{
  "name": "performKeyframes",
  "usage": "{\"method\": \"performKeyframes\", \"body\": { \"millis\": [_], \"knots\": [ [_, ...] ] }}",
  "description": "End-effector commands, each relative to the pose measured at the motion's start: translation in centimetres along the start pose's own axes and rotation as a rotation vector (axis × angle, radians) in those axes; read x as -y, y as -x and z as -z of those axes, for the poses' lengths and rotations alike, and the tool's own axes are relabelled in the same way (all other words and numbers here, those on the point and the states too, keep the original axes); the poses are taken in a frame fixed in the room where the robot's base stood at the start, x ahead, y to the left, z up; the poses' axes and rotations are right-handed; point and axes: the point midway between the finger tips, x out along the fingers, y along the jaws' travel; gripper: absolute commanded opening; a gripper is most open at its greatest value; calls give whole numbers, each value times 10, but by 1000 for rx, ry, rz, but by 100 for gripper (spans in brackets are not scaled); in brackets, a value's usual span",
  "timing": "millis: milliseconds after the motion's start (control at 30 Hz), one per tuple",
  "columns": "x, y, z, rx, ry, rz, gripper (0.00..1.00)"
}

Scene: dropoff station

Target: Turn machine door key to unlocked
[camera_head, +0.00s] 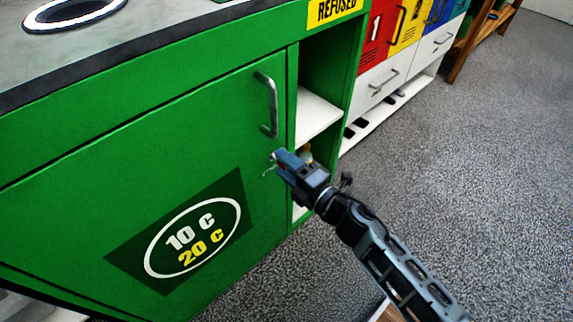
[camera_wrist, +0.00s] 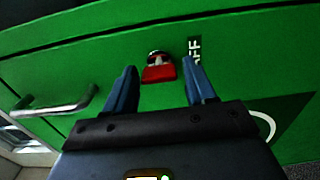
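The green machine door (camera_head: 120,190) fills the left of the head view, with a metal bar handle (camera_head: 267,105) near its right edge. A small silvery key or lock part (camera_head: 269,168) sits below that handle, partly hidden by my gripper (camera_head: 279,160). In the wrist view, a red piece (camera_wrist: 158,73) with a dark and silver round lock behind it shows on the green door. My gripper's blue fingers (camera_wrist: 161,78) are open, one on each side of the red piece, with gaps on both sides. The key's exact turn angle is hard to tell.
The bar handle also shows at left in the wrist view (camera_wrist: 55,105). A label ending in "FF" (camera_wrist: 195,50) is right of the lock. Open white shelves (camera_head: 315,113) are right of the door. Grey floor (camera_head: 480,150) is clear at right.

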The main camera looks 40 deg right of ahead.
Motion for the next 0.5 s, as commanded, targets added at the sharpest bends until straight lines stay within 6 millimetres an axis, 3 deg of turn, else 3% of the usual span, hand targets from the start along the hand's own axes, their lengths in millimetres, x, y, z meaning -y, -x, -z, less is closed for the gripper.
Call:
{"method": "performKeyframes", "body": {
  "millis": [100, 333, 500],
  "knots": [
    [0, 0, 0, 0, -1, -1, 66],
    [0, 1, 0, 0, -1, -1, 66],
    [0, 16, 0, 0, -1, 1, 66]
  ]
}}
